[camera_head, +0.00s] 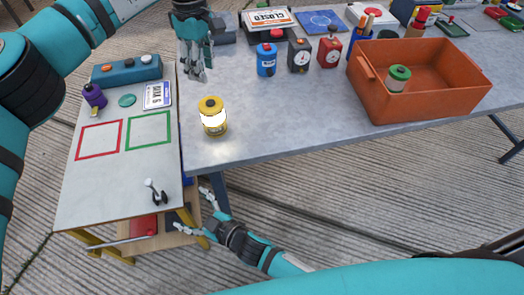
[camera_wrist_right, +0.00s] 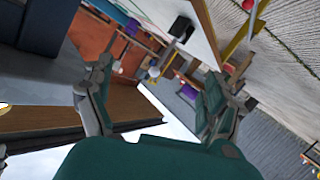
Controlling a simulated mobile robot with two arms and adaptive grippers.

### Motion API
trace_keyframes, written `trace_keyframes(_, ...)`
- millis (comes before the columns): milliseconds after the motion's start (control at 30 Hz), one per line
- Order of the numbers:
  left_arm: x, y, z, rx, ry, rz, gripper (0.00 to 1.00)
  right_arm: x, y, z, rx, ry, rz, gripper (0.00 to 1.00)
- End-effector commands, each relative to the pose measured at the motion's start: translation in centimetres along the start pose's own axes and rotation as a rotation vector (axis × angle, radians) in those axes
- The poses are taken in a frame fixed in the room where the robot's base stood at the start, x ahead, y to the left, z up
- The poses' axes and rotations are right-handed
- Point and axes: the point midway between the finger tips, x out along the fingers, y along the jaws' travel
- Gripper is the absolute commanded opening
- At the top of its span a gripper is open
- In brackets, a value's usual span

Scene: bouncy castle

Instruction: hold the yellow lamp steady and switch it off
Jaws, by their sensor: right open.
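The yellow lamp (camera_head: 212,128) stands upright near the front left corner of the grey table (camera_head: 290,135). Its middle glows bright white, and its top is yellow with a dark spot in the centre. My left gripper (camera_head: 197,77) hangs fingers down behind the lamp and a little left of it, apart from it. Its fingertips look spaced apart, with nothing between them. My right gripper (camera_head: 200,208) is low, below the table's front edge and beside the small side table. It is open and empty, and its spread fingers show in the right wrist view (camera_wrist_right: 155,95).
Blue, black and red canisters (camera_head: 298,55) stand behind the lamp. An orange bin (camera_head: 410,104) holding a green-topped can is on the right. The white side table (camera_head: 90,195) bears red and green outlined squares and a small lever (camera_head: 155,192). Grey tabletop around the lamp is clear.

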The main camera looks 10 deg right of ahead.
Motion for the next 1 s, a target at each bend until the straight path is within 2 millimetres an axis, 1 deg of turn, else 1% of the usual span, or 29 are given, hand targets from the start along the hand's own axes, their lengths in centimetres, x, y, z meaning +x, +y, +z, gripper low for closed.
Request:
trace_keyframes(33, 0.0, 0.0, 0.0, 0.0, 0.0, 0.0, 0.38, 0.2, -0.1, -2.8, -0.022, 0.057, -0.006, 0.89)
trace_keyframes(67, 0.0, 0.0, 0.0, 0.0, 0.0, 0.0, 0.38, 0.2, -0.3, -4.2, -0.033, 0.089, -0.01, 0.89)
trace_keyframes(100, 0.0, 0.0, 0.0, 0.0, 0.0, 0.0, 0.38, 0.2, -0.6, -6.3, -0.048, 0.131, -0.016, 0.89)
trace_keyframes(133, 0.0, 0.0, 0.0, 0.0, 0.0, 0.0, 0.38, 0.1, -0.7, -7.8, -0.059, 0.163, -0.021, 0.89)
trace_keyframes(167, 0.0, 0.0, 0.0, 0.0, 0.0, 0.0, 0.38, 0.1, 0.1, -8.7, -0.084, 0.187, -0.007, 0.89)
trace_keyframes(200, 0.0, 0.0, 0.0, 0.0, 0.0, 0.0, 0.38, 0.1, 2.5, -9.3, -0.135, 0.212, 0.033, 0.89)
trace_keyframes(267, 0.0, 0.0, 0.0, 0.0, 0.0, 0.0, 0.38, -0.1, 5.1, -10.7, -0.208, 0.254, 0.083, 0.89)
trace_keyframes(300, 0.0, 0.0, 0.0, 0.0, 0.0, 0.0, 0.38, -0.3, 6.8, -11.6, -0.256, 0.281, 0.117, 0.89)
trace_keyframes(367, 0.0, 0.0, 0.0, 0.0, 0.0, 0.0, 0.38, -0.8, 9.3, -13.1, -0.33, 0.319, 0.17, 0.89)
trace_keyframes(400, 0.0, 0.0, 0.0, 0.0, 0.0, 0.0, 0.38, -1.2, 10.9, -14.0, -0.38, 0.343, 0.205, 0.89)
trace_keyframes(467, 0.0, 0.0, 0.0, 0.0, 0.0, 0.0, 0.38, -1.8, 13.2, -15.4, -0.452, 0.374, 0.259, 0.89)
trace_keyframes(500, 0.0, 0.0, 0.0, 0.0, 0.0, 0.0, 0.38, -2.3, 14.6, -16.3, -0.499, 0.394, 0.295, 0.89)
trace_keyframes(600, 0.0, 0.0, 0.0, 0.0, 0.0, 0.0, 0.38, -3.8, 18.0, -18.4, -0.614, 0.437, 0.386, 0.89)
trace_keyframes(667, 0.0, 0.0, 0.0, 0.0, 0.0, 0.0, 0.38, -4.8, 19.9, -19.7, -0.684, 0.459, 0.442, 0.89)
trace_keyframes(700, 0.0, 0.0, 0.0, 0.0, 0.0, 0.0, 0.38, -4.9, 20.1, -18.1, -0.819, 0.398, 0.433, 0.89)
trace_keyframes(767, 0.0, 0.0, 0.0, 0.0, 0.0, 0.0, 0.38, -5.2, 20.8, -16.4, -1.022, 0.312, 0.429, 0.89)
trace_keyframes(800, 0.0, 0.0, 0.0, 0.0, 0.0, 0.0, 0.38, -5.6, 21.4, -15.5, -1.155, 0.256, 0.431, 0.89)
trace_keyframes(867, 0.0, 0.0, 0.0, 0.0, 0.0, 0.0, 0.38, -6.2, 22.6, -14.1, -1.359, 0.171, 0.434, 0.89)
trace_keyframes(900, 0.0, 0.0, 0.0, 0.0, 0.0, 0.0, 0.38, -6.8, 23.5, -13.3, -1.495, 0.113, 0.437, 0.89)
trace_keyframes(967, 0.0, 0.0, 0.0, 0.0, 0.0, 0.0, 0.38, -7.7, 25.0, -12.2, -1.701, 0.023, 0.442, 0.89)
trace_keyframes(1000, 0.0, 0.0, 0.0, 0.0, 0.0, 0.0, 0.38, -8.4, 26.0, -11.7, -1.836, -0.035, 0.448, 0.89)
